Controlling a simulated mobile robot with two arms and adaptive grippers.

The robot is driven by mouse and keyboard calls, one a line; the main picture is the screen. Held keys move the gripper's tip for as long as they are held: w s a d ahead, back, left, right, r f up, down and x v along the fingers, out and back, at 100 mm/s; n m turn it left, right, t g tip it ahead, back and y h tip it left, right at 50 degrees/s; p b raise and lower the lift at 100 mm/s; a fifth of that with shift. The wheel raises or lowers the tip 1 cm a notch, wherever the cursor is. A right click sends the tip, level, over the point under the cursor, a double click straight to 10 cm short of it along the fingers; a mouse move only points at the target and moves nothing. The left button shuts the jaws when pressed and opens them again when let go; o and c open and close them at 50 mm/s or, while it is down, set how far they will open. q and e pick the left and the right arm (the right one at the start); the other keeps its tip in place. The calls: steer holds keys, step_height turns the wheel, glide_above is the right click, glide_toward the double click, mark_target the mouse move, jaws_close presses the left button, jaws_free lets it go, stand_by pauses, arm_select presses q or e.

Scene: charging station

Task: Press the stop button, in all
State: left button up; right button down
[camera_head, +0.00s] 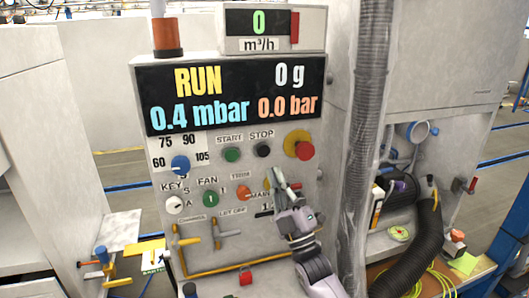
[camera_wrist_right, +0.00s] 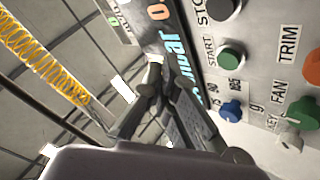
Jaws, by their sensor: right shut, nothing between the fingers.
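The stop button (camera_head: 263,150) is a black round knob under the STOP label on the grey control panel (camera_head: 215,242). In the right wrist view the black button (camera_wrist_right: 222,8) is at the top edge, partly cut off. My right gripper (camera_head: 280,179) is shut and empty. In the head view it shows just below the stop button, in front of the panel's lower right part, and covers some lettering there. In the right wrist view its fingers (camera_wrist_right: 166,84) point up beside the panel, apart from the black button. My left gripper is not in view.
The green start button (camera_head: 232,154) is left of the stop button, and a red mushroom button (camera_head: 304,151) on yellow is right of it. The display (camera_head: 230,92) reads RUN. A grey corrugated hose (camera_head: 366,110) runs down right of the panel.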

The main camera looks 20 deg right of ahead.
mark_target(263, 150)
steer(key=shift+w+a+b, duration=0.15)
steer(key=shift+w+b, duration=2.7)
steer(key=shift+w, duration=1.5)
steer(key=shift+w+b, duration=0.4)
steer(key=shift+w, duration=0.05)
